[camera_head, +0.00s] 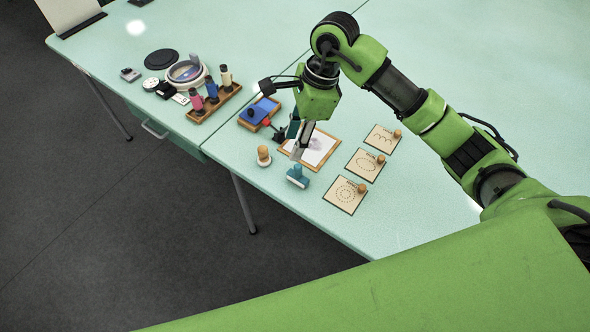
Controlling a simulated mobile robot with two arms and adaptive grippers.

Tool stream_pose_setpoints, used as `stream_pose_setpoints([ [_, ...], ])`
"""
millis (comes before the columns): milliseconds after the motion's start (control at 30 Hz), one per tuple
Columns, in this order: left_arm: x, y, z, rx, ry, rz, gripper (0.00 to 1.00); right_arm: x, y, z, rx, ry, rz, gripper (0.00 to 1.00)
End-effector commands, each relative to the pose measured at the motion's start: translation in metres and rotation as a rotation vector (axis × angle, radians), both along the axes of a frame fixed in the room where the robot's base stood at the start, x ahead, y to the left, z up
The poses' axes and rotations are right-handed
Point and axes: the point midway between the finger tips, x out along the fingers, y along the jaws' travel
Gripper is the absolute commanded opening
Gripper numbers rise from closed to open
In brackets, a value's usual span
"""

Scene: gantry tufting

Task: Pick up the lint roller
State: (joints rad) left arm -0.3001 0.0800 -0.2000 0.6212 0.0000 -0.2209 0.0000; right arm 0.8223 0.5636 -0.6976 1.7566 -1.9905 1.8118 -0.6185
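I cannot surely make out a lint roller. A small blue-teal piece with a raised handle (298,176) stands on the pale green table (420,220), just in front of my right gripper; its kind is unclear. A small red and black piece (273,129) lies to the left of the gripper, partly hidden. My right gripper (299,151) points down over a white sheet in a wooden frame (323,151). Its fingers are small and overlap dark teal parts, so their opening is unclear. My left gripper is out of view.
Three wooden plates with knobs (345,195) lie to the right. A wooden-handled stamp (263,156) and a blue pad box (258,113) lie left. A rack of bottles (214,102) and a round lens (185,73) stand farther left. The table's front edge is close.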

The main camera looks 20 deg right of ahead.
Motion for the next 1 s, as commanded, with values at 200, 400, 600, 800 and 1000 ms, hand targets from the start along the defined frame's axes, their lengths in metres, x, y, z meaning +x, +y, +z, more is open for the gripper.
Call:
stream_pose_setpoints([
  [200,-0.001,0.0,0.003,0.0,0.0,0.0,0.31,0.003,-0.029,-0.005,-0.114,0.008,-0.004,0.36],
  [400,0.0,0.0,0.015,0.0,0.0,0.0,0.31,0.003,-0.023,-0.042,-0.111,0.012,-0.005,0.36],
  [600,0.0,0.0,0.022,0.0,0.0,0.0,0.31,0.004,-0.018,-0.073,-0.11,0.008,-0.005,0.36],
  [800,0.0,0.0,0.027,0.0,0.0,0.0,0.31,0.005,-0.016,-0.086,-0.11,0.008,-0.004,0.36],
  [1000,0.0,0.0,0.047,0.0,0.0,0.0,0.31,0.006,-0.013,-0.111,-0.109,0.01,-0.006,0.36],
])
